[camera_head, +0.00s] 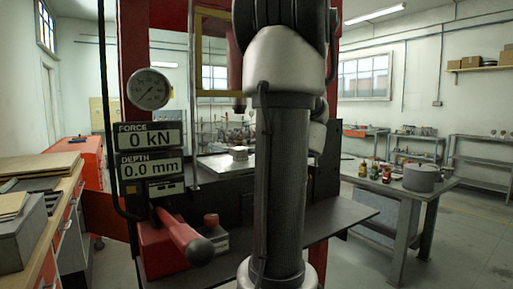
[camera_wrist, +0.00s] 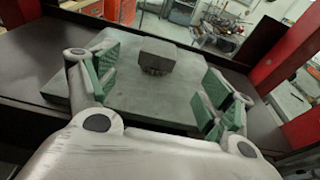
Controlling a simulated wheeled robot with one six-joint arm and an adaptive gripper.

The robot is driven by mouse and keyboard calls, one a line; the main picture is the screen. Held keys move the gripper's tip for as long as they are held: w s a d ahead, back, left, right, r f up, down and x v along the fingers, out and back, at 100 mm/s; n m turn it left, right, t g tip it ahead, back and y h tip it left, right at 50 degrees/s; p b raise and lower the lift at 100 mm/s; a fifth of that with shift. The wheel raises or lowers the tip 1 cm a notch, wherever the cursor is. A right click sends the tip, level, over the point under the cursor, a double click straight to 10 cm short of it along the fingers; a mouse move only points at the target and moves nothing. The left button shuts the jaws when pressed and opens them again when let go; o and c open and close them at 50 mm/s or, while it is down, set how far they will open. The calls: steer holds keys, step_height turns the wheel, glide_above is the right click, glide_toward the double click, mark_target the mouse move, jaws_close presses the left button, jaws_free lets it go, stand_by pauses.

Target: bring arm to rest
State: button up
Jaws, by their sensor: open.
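My gripper (camera_wrist: 158,92) is open in the wrist view, with green-padded fingers spread left and right. Nothing is between them. Beyond the fingertips a small dark grey block (camera_wrist: 158,53) sits on a flat grey plate (camera_wrist: 140,98). The block also shows small in the head view (camera_head: 239,152), left of my arm. In the head view my arm stands upright across the middle and the gripper cannot be made out. No gate valve can be made out; a red-framed press (camera_head: 137,60) stands there.
The press carries a round gauge (camera_head: 149,89), a force display (camera_head: 150,136) reading 0 kN, a depth display (camera_head: 151,165) reading 0.0 mm and a red lever (camera_head: 182,234). A wooden bench (camera_head: 40,167) stands left. A grey table (camera_head: 398,191) with a pot (camera_head: 422,178) stands right.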

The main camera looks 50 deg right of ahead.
stand_by(0.5)
steer(key=s+a+f+n+g+y, duration=0.6)
steer(key=s+a+f+n, duration=0.4)
steer(key=a+f+n, duration=0.6)
steer(key=s+a+r+n+g+h, duration=0.2)
steer(key=s+a+n+g, duration=0.5)
steer(key=n, duration=1)
steer(key=a+r+n+t, duration=0.2)
steer(key=a+n, duration=0.3)
steer(key=a, duration=0.1)
steer(key=shift+r+n, duration=0.3)
steer(key=shift+n, duration=0.1)
steer(key=shift+c, duration=0.2)
